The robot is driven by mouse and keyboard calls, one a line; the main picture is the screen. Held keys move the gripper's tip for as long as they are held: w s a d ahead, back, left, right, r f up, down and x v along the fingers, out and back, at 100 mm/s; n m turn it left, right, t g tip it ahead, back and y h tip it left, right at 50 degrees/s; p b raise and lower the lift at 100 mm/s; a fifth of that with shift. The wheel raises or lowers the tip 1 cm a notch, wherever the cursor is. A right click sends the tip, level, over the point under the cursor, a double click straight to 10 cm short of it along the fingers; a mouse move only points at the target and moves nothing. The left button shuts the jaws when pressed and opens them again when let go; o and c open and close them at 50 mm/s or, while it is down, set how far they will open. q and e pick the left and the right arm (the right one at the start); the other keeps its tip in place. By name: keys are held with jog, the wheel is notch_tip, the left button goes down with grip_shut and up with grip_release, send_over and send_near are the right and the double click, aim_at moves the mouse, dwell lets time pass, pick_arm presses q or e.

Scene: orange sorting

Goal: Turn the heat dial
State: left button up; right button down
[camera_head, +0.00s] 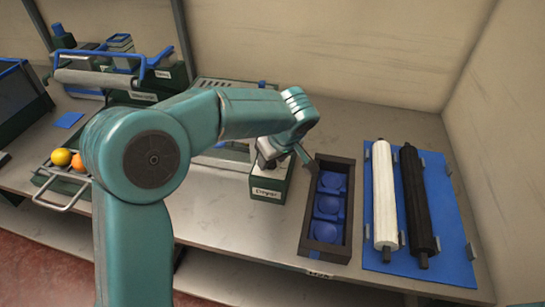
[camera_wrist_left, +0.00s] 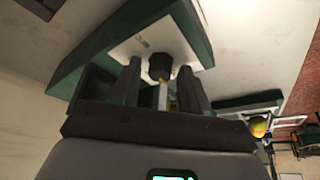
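A dark round dial (camera_wrist_left: 160,66) stands out from a white panel (camera_wrist_left: 130,45) on a green machine, in the left wrist view. My left gripper (camera_wrist_left: 160,74) points at this panel, its two dark fingers apart on either side of the dial. There is a visible gap beside the dial, and I cannot tell whether a finger touches it. In the head view my teal left arm reaches across to a small green box (camera_head: 268,188) with a white label, and its own links hide most of the gripper and the dial. My right gripper is in neither view.
A dark tray (camera_head: 305,235) with blue round cups stands right of the box. Beyond it, a white roller (camera_head: 383,195) and a black roller (camera_head: 418,200) lie on a blue board (camera_head: 462,265). A yellow fruit (camera_head: 61,157) and an orange one (camera_head: 79,162) sit at left.

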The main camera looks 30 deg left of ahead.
pick_arm(q)
grip_shut()
